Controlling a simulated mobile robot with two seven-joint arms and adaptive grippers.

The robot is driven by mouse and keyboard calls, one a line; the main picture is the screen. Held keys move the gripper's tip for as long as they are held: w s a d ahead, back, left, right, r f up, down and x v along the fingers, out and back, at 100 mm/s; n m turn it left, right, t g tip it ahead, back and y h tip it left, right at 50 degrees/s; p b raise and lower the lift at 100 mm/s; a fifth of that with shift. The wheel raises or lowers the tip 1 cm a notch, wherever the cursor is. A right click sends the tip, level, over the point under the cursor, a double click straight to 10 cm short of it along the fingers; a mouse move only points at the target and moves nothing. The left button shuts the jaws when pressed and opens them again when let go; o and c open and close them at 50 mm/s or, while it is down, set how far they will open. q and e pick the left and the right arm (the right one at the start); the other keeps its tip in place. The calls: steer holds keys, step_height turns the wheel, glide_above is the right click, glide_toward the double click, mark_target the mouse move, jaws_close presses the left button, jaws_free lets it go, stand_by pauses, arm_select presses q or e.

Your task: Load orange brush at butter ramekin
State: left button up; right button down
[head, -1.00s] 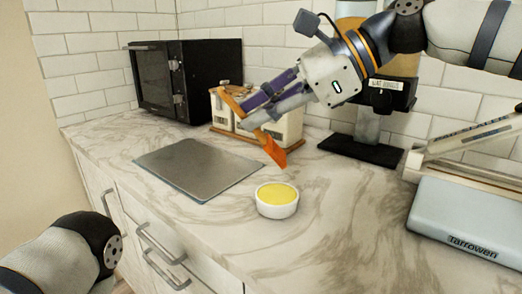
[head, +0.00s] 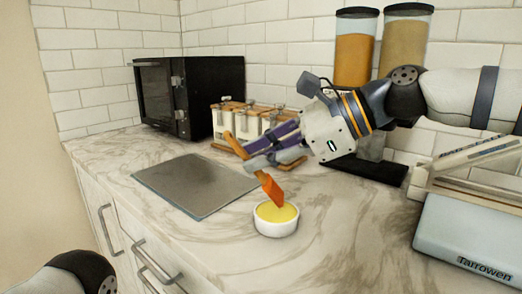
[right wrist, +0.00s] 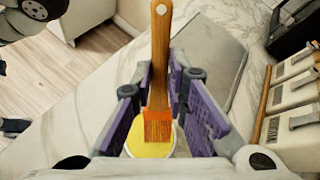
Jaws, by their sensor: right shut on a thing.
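The orange brush (head: 272,190) has a wooden handle and orange bristles. My right gripper (head: 252,155) is shut on its handle, and the brush slants with its bristles down. The bristle end is at the butter ramekin (head: 276,229), a white round dish of yellow butter on the counter. It overlaps the butter in the head view; whether it touches is not clear. In the right wrist view the brush (right wrist: 159,125) lies between the purple fingers (right wrist: 160,85), with the ramekin (right wrist: 150,150) behind the bristles. My left gripper is out of view.
A grey metal board (head: 195,184) lies left of the ramekin. A jar rack (head: 218,147) and a black microwave (head: 188,95) stand behind. Tall dispensers (head: 355,48) stand at the back, and a grey-blue appliance (head: 468,235) is at right. Counter in front of the ramekin is clear.

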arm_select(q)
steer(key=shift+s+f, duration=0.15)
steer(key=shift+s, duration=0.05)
arm_select(e)
steer(key=shift+f, duration=0.65)
stand_by(1.1)
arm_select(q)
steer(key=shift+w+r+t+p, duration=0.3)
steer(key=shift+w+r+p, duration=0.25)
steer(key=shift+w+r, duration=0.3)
arm_select(e)
step_height(320, 180, up, 7)
